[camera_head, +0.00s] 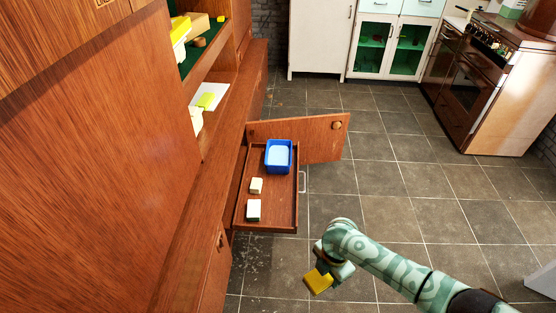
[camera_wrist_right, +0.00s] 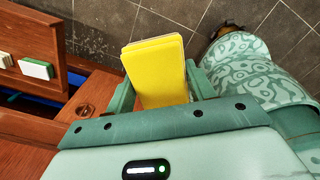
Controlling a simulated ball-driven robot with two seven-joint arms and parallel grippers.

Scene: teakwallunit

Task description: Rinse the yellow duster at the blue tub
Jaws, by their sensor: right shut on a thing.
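The yellow duster (camera_head: 318,281) is a flat yellow block at the lower middle of the head view. My right gripper (camera_head: 326,268) is shut on it and holds it over the floor, in front of the pull-out tray. In the right wrist view the duster (camera_wrist_right: 156,70) stands between the two green fingers of the right gripper (camera_wrist_right: 158,85). The blue tub (camera_head: 278,157) stands at the far end of the tray and holds something pale blue, like water. The duster is apart from the tub. My left gripper is not in view.
The wooden pull-out tray (camera_head: 267,227) also bears a cream block (camera_head: 256,185) and a white block (camera_head: 253,210). An open cabinet door (camera_head: 322,139) stands behind it. The wall unit (camera_head: 110,160) fills the left. The tiled floor (camera_head: 390,210) to the right is clear.

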